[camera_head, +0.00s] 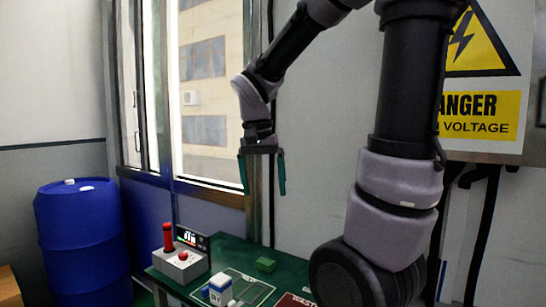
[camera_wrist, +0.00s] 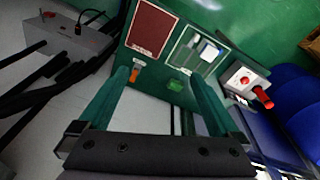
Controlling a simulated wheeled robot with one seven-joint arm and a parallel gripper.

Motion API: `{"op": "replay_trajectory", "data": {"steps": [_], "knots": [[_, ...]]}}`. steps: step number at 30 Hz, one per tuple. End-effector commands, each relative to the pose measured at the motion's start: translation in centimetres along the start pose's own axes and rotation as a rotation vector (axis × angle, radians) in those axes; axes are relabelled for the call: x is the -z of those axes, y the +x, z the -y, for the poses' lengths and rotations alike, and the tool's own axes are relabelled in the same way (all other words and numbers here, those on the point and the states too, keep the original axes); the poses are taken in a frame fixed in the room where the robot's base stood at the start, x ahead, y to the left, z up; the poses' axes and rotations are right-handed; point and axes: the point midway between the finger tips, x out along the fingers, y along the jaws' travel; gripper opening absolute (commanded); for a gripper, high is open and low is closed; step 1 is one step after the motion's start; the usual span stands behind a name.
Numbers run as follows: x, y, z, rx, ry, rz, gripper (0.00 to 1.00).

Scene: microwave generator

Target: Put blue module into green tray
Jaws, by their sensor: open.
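The blue module (camera_head: 220,285), a small block with blue and white faces, stands on the green table near the front edge of the head view. In the wrist view the module (camera_wrist: 210,50) shows at the upper right, by the white-outlined green area. My gripper (camera_head: 262,190) is open and empty, pointing down high above the table's back edge. Its two green fingers (camera_wrist: 160,76) are spread wide in the wrist view.
A grey control box (camera_head: 180,262) with red knobs stands left of the module, beside a small display (camera_head: 192,238). A small green block (camera_head: 265,264) lies behind the outlined area. A red panel (camera_wrist: 150,28) lies beside that area. A blue barrel (camera_head: 82,240) stands left.

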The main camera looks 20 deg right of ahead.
Motion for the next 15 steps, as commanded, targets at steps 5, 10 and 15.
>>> {"op": "replay_trajectory", "data": {"steps": [5,10,15], "knots": [[-2.0,-4.0,-2.2,0.27,-0.089,-0.101,0.99],[-3.5,-6.7,-3.4,0.44,-0.164,-0.239,0.99],[-4.2,-8.0,-3.9,0.513,-0.204,-0.328,1.0]]}}
